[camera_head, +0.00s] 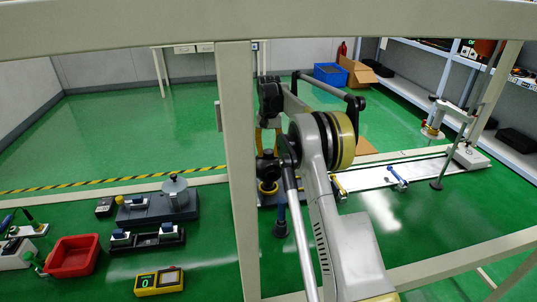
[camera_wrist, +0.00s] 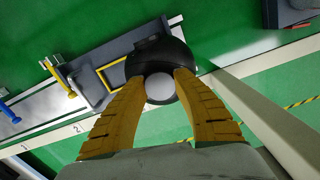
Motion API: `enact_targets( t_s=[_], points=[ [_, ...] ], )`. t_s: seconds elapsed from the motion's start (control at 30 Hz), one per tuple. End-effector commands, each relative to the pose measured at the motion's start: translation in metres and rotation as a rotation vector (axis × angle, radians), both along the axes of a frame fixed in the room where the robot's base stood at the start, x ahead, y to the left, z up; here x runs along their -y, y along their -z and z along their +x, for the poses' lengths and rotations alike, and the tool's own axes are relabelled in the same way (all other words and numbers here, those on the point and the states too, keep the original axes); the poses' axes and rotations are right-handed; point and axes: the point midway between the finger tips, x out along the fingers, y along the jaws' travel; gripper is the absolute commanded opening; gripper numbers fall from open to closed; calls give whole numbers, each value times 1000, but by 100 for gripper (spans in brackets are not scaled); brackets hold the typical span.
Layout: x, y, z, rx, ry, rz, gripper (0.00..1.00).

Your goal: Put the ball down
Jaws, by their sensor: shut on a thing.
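My gripper (camera_wrist: 160,80) has two yellow ribbed fingers closed on a dark round ball (camera_wrist: 160,54) with a pale grey round patch facing the wrist camera. In the head view my gripper (camera_head: 268,150) points down beside the pale post, with the dark ball (camera_head: 267,168) low between its fingers. A dark grey base with a yellow-edged panel (camera_wrist: 98,86) lies below and left of the ball in the wrist view. I cannot tell whether the ball touches anything below it. My arm hides part of this area in the head view.
A pale upright post (camera_head: 238,170) stands close left of my gripper. A white track (camera_head: 405,175) with small blue and yellow handled pieces runs right. A red bin (camera_head: 72,255), a yellow meter (camera_head: 159,281) and dark grey apparatus (camera_head: 150,209) stand left. Green surface between is open.

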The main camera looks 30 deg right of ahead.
Motion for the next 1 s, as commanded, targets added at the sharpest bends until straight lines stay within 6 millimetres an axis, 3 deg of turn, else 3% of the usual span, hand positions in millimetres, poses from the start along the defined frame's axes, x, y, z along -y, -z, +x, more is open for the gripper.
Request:
enact_targets(
  t_s=[0.17, 0.2, 0.27, 0.53, 0.67, 1.0],
  points=[
    [0, 2, 0, 0, 0, 0, 0],
    [0, 2, 0, 0, 0, 0, 39],
    [0, 2, 0, 0, 0, 0, 52],
    [0, 1, 0, 0, 0, 0, 52],
    [0, -9, 0, 0, 0, 0, 52],
    [2, -83, 3, 0, 0, 0, 52]
  ],
)
